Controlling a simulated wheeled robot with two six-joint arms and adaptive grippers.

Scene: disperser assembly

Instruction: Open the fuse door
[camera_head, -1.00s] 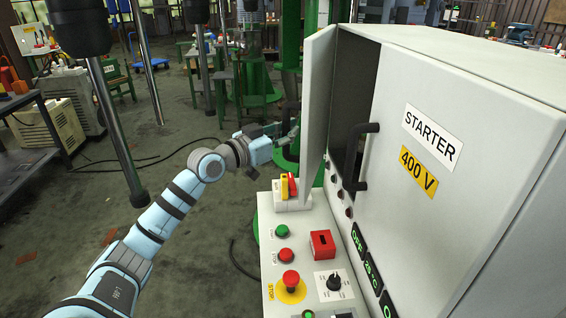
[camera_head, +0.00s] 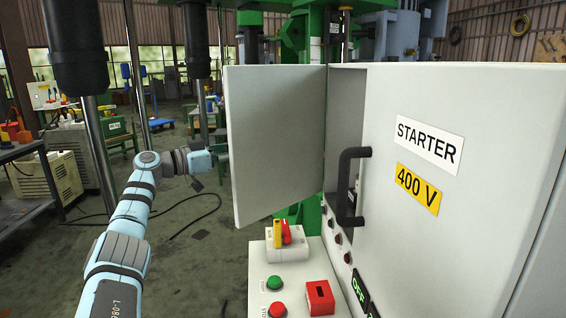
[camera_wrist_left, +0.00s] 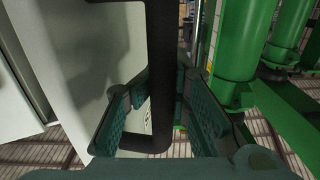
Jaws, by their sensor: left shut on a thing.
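The fuse door (camera_head: 278,140) is a flat grey panel in the head view. It stands swung wide out to the left of the starter cabinet (camera_head: 490,200), with its inner face toward me. Its black handle (camera_wrist_left: 160,60) shows in the left wrist view, on the door's outer side. My left gripper (camera_wrist_left: 160,108) has its green padded fingers on both sides of this handle and is shut on it. In the head view my left arm reaches the door's far side by its free left edge; the fingers are hidden there. My right gripper is not in view.
A second black handle (camera_head: 351,188) sits on the cabinet front beside the STARTER label. Below the door is a control panel with a yellow-and-red switch (camera_head: 281,234) and buttons. Green machine columns (camera_wrist_left: 238,45) stand close to my left gripper.

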